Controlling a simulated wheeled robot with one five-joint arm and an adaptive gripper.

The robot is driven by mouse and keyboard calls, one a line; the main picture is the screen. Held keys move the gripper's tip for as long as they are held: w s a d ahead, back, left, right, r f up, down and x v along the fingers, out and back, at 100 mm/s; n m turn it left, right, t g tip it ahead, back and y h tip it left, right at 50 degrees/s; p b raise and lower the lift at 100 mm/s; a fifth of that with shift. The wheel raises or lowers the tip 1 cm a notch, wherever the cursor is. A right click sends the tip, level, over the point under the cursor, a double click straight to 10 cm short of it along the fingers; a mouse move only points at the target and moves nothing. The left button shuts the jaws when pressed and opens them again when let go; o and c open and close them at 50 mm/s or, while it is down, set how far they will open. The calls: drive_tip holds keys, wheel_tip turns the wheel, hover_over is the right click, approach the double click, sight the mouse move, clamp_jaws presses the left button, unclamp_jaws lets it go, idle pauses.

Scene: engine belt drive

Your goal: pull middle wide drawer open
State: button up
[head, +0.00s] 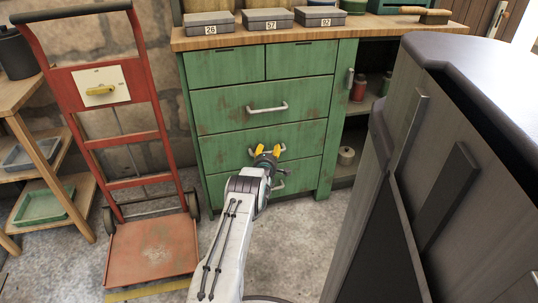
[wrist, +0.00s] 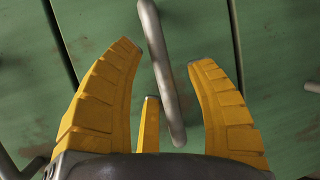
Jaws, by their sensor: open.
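The green middle wide drawer (head: 222,147) is the second of three wide drawers in the cabinet, and it looks shut. Its grey bar handle (wrist: 163,75) runs between my fingers in the wrist view. In the head view the handle is partly hidden by my gripper (head: 267,151). My gripper in the wrist view (wrist: 165,75) is open, with yellow fingers on both sides of the bar. I see gaps between the fingers and the bar; the depth of the fingertips past it is hard to tell.
The upper wide drawer's handle (head: 267,107) is above, and the lower drawer's handle (head: 279,185) is partly hidden by my arm. A red hand truck (head: 152,247) stands left. An open shelf with a red can (head: 358,88) is right.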

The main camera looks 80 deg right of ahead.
drive_tip(key=shift+d, duration=0.15)
idle(0.3)
clamp_jaws()
